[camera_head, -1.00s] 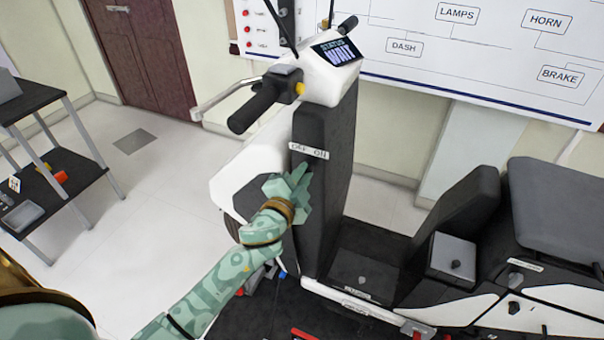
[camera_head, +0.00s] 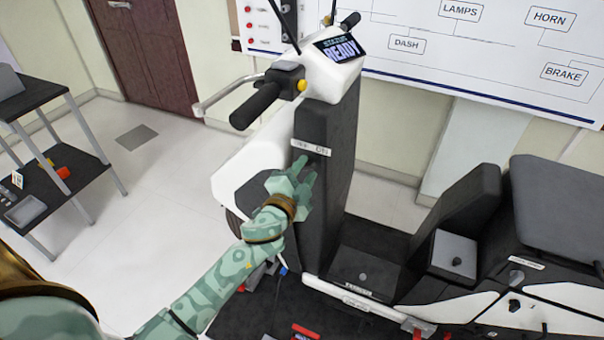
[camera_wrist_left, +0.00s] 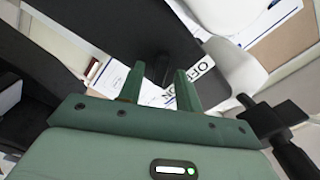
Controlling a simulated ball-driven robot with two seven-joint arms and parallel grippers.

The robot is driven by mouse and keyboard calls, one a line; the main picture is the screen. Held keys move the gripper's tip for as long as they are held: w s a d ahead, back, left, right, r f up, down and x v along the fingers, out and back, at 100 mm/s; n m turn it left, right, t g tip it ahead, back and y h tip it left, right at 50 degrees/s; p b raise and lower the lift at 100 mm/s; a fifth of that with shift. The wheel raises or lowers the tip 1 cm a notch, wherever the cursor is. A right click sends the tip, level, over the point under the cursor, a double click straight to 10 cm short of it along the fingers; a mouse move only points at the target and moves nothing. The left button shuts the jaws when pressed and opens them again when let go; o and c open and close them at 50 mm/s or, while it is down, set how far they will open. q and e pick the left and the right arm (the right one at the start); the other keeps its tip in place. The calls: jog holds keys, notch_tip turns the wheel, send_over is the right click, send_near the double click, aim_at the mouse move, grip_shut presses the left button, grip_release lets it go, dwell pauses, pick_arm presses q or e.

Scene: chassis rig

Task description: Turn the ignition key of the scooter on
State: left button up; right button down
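The scooter's dark front column (camera_head: 335,190) stands upright mid-view, with a white OFF/ON label (camera_head: 310,148) on it. The label also shows in the left wrist view (camera_wrist_left: 198,72). My left gripper (camera_head: 308,172) is at the column just below the label. In the left wrist view its two fingers (camera_wrist_left: 160,90) are apart. A dark upright piece (camera_wrist_left: 159,68), seemingly the ignition key, shows between and beyond them, with no clear contact. The head view does not show the key clearly. The scooter's display (camera_head: 339,49) reads READY. My right gripper is not in view.
The handlebar grip (camera_head: 255,106) and brake lever (camera_head: 222,95) jut out above my left gripper. The seat (camera_head: 560,205) is at the right. A dark shelf cart (camera_head: 60,190) stands at the left. Bare floor (camera_head: 150,225) lies between cart and scooter.

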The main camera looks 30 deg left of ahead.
pick_arm(q)
jog(key=s+d+b, duration=0.1)
jog(key=s, duration=1.5)
jog(key=shift+s, duration=0.15)
